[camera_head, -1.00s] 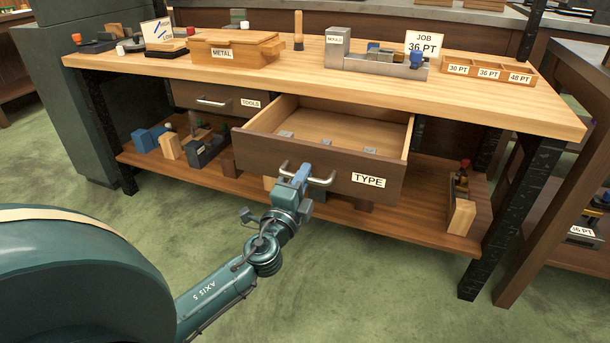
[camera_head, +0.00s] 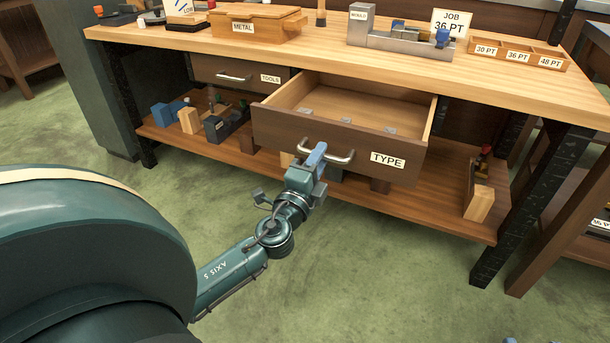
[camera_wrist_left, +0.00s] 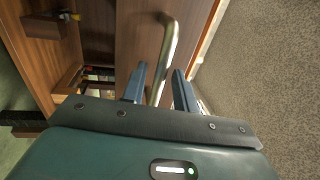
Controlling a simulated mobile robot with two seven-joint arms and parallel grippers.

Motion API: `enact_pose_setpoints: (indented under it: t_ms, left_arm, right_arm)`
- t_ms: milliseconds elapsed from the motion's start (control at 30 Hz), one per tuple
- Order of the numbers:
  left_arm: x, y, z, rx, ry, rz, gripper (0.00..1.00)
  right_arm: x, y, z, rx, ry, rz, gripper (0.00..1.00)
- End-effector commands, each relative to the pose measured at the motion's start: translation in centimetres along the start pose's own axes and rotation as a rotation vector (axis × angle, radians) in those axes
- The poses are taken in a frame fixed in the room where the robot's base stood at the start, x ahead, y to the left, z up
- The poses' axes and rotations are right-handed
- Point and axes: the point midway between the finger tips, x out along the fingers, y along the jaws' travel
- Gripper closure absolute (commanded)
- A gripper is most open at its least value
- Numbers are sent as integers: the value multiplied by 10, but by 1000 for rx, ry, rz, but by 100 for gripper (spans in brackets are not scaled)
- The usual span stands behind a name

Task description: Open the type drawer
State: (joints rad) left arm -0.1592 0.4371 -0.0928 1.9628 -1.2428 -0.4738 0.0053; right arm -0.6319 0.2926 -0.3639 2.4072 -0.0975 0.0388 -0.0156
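The TYPE drawer (camera_head: 345,145) is pulled out below the worktop, its inside showing with several small grey pieces on its floor. Its metal bar handle (camera_head: 341,159) is on the front panel. My left gripper (camera_head: 317,154) is at the left part of this handle. In the left wrist view the two blue fingers (camera_wrist_left: 159,80) stand apart on either side of the handle (camera_wrist_left: 168,45), with a gap visible. Two blue tips, apparently of my right gripper (camera_head: 525,341), show apart at the bottom edge, far from the drawer.
The closed TOOLS drawer (camera_head: 236,76) is to the left. The worktop (camera_head: 330,50) holds a METAL box (camera_head: 256,22), a composing stick and a tray of labelled compartments (camera_head: 518,54). A lower shelf (camera_head: 440,212) carries wooden blocks. The green floor in front is clear.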

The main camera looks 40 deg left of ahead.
Motion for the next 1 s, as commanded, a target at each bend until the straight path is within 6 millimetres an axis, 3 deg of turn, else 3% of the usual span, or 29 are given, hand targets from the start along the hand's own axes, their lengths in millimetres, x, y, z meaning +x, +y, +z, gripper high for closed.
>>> enact_pose_setpoints:
  t_ms: [300,500,700,1000]
  left_arm:
    - [-71,3,0,0,-1,5,71]
    - [-103,3,0,0,0,3,71]
    - [-116,0,0,0,-1,1,71]
    - [-116,0,0,1,-1,0,71]
  right_arm:
    - [-1,-2,8,30,0,-4,64]
    - [2,-3,1,50,33,-10,64]
    - [3,-3,-1,58,38,-16,64]
    - [3,-4,-3,57,42,-21,64]
